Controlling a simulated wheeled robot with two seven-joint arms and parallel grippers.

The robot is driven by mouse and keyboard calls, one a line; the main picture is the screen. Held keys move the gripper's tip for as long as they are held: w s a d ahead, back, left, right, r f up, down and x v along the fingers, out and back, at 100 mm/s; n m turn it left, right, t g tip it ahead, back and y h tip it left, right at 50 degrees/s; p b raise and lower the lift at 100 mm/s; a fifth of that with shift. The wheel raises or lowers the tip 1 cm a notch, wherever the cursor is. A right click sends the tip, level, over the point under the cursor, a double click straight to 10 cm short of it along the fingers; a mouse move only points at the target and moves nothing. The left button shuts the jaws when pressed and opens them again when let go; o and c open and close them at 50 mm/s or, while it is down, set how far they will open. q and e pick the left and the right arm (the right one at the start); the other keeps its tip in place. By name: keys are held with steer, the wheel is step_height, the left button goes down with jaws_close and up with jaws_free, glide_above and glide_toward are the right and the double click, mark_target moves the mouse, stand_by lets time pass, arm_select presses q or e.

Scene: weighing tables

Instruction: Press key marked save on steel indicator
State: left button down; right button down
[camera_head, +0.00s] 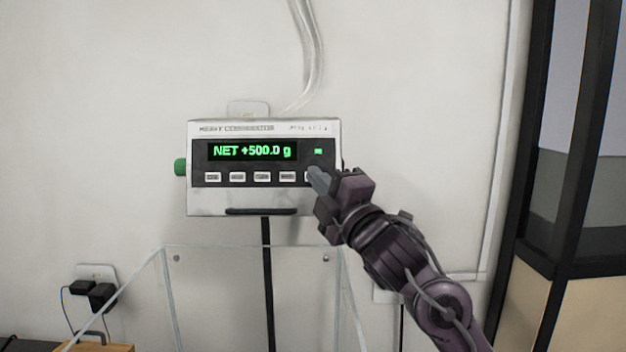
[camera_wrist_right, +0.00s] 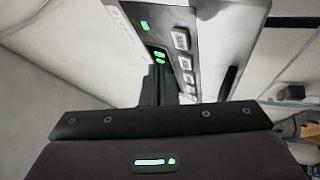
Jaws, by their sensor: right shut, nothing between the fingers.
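The steel indicator (camera_head: 252,205) is mounted on the wall, with a green display reading "NET +500.0 g" and a row of several small white keys (camera_head: 262,177) under it. The key labels are too small to read. My right gripper (camera_head: 314,176) is shut and empty, its fingertips at the right end of the key row, covering most of the rightmost key. I cannot tell whether they touch it. In the right wrist view the indicator (camera_wrist_right: 232,30) stands beyond the fingers (camera_wrist_right: 168,88), with some keys (camera_wrist_right: 181,40) uncovered. My left gripper is not in view.
A clear panelled enclosure (camera_head: 166,290) stands below the indicator. A green knob (camera_head: 180,167) sticks out at the indicator's left side. A wall socket with black plugs (camera_head: 101,295) is at the lower left. A dark-framed cabinet (camera_head: 568,200) stands at the right.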

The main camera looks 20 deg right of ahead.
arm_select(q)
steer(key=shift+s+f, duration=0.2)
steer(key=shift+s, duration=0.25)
arm_select(e)
steer(key=shift+w+d+f, duration=0.2)
steer(key=shift+w+f, duration=0.05)
steer(key=shift+w, duration=0.5)
steer(key=shift+w, duration=0.1)
stand_by(1.0)
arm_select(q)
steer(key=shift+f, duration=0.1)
arm_select(e)
steer(key=shift+w+d+f, duration=0.1)
steer(key=shift+w, duration=0.2)
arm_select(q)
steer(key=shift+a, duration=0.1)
arm_select(e)
steer(key=shift+w+d+f, duration=0.1)
steer(key=shift+w, duration=0.25)
stand_by(0.4)
stand_by(0.4)
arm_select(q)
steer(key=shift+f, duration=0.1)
arm_select(e)
steer(key=shift+s+a+r, duration=0.2)
steer(key=shift+s, duration=0.55)
